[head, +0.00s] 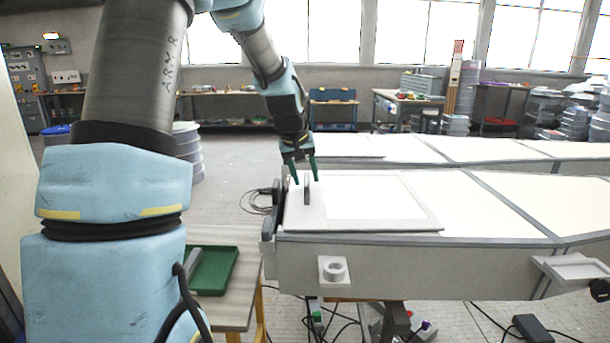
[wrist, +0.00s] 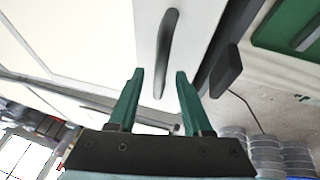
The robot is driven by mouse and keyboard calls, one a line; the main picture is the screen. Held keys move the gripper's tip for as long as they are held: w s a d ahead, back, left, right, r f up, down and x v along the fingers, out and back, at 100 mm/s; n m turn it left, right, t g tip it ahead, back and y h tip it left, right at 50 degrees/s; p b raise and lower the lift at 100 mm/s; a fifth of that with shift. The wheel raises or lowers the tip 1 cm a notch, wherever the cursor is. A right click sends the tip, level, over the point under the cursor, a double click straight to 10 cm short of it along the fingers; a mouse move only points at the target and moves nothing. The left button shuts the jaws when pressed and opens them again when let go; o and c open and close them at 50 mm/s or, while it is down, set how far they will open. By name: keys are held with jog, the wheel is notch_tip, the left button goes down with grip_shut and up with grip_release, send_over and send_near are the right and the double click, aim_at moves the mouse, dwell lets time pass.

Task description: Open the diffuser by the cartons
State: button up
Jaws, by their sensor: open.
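A flat white framed panel (head: 425,217), perhaps the diffuser, lies on the near end of a long pale mould; it looks closed. A dark grey bar handle (head: 307,190) stands near its left edge. In the wrist view the handle (wrist: 169,40) runs lengthwise on the white panel (wrist: 148,25). My gripper (head: 305,179) points down over the handle, its green fingers apart on either side. In the wrist view my gripper (wrist: 160,72) is open, with the handle's near end between the fingers. I cannot tell whether they touch it. No carton is clearly identifiable.
A green tray (head: 215,270) sits on a low table to the left of the mould. A round socket block (head: 334,270) and a small ledge (head: 575,268) stick out of the mould's front. Cables lie on the floor below. Stacked clear boxes (head: 545,105) stand at the back right.

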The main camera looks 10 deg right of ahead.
grip_shut()
dwell(1.3)
